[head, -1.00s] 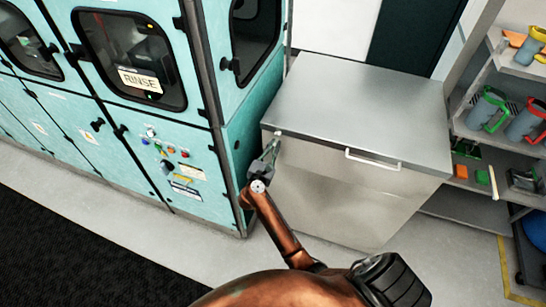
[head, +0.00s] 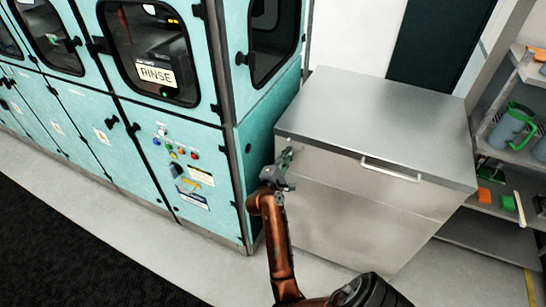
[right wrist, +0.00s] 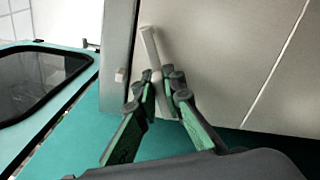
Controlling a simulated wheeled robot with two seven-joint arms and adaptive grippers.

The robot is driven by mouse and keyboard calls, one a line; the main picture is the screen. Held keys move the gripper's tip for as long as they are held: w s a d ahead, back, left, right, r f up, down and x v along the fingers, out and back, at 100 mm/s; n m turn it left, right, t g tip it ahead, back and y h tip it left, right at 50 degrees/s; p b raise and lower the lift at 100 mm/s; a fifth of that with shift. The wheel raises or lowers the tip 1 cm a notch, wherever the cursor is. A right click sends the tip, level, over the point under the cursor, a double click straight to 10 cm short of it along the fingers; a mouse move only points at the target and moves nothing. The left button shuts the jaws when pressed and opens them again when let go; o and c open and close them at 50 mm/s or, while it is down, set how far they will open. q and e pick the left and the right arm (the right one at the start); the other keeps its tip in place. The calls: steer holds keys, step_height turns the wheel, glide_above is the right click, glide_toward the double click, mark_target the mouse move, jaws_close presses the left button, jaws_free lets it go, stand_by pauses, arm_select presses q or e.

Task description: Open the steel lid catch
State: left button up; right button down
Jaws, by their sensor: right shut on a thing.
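The steel chest has a flat grey lid (head: 375,110), which lies closed on its pale front (head: 350,200). My right gripper (head: 286,160) is at the chest's upper left front corner, just below the lid edge. In the right wrist view its green-padded fingers (right wrist: 160,82) are shut on the end of the catch's pale lever (right wrist: 150,48). The lever's other end lies against the chest front. A small pale block (right wrist: 120,75) sits on the lid edge, apart from the visible lever. The fingers hide the gripped end. My left gripper is not in view.
A teal rinse machine (head: 170,150) stands close on the left, with a narrow gap beside the chest. A bar handle (head: 390,170) is on the lid's front edge. Shelves (head: 505,165) with jugs stand at the right. The floor in front is clear.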

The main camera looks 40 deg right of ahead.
steer(key=shift+f+m+b, duration=0.2)
steer(key=shift+m+b, duration=0.3)
steer(key=shift+m, duration=0.3)
steer(key=c, duration=2)
jaws_free()
steer(key=shift+r, duration=0.1)
